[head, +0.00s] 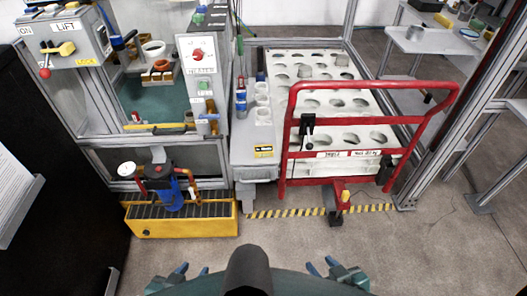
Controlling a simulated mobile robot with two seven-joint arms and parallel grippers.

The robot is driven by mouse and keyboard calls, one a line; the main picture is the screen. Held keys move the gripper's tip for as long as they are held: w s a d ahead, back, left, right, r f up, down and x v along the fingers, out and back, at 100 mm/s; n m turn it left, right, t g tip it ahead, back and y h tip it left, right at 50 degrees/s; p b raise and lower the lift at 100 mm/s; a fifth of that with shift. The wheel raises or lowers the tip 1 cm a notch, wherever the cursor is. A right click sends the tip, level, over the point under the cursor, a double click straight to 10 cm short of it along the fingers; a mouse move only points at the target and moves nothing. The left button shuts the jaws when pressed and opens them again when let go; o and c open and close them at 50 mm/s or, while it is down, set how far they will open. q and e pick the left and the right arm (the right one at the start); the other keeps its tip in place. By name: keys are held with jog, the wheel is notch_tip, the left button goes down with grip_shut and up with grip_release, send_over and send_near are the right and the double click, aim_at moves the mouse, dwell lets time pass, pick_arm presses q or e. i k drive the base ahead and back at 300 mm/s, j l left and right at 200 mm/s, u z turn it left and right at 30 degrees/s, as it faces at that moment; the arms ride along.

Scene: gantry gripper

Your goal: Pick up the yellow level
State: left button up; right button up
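A long, thin yellow bar that looks like the yellow level (150,126) lies along the front edge of the left workbench, above the yellow base unit. It is small in the picture, so its vials and markings cannot be made out. My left gripper (193,270) is at the bottom of the head view, its blue fingertips apart and nothing between them. My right gripper (322,266) is at the bottom too, further right, also with fingertips apart and empty. Both grippers are well short of the bench and touch nothing visible.
The bench holds a control box with a red knob (200,55) and several rings and tools. A yellow base with a blue pump (172,190) stands below it. A red-framed cart (370,86) stands to the right. The grey floor (300,235) in front is clear.

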aim_at(261, 152)
jog(key=i+l, duration=0.3)
jog(key=l, duration=0.15)
jog(key=i+l, duration=0.35)
jog(key=i+l+u, duration=0.1)
jog(key=i+l, duration=0.2)
jog(key=l, duration=0.2)
jog(key=i+l, duration=0.3)
jog(key=l, duration=0.15)
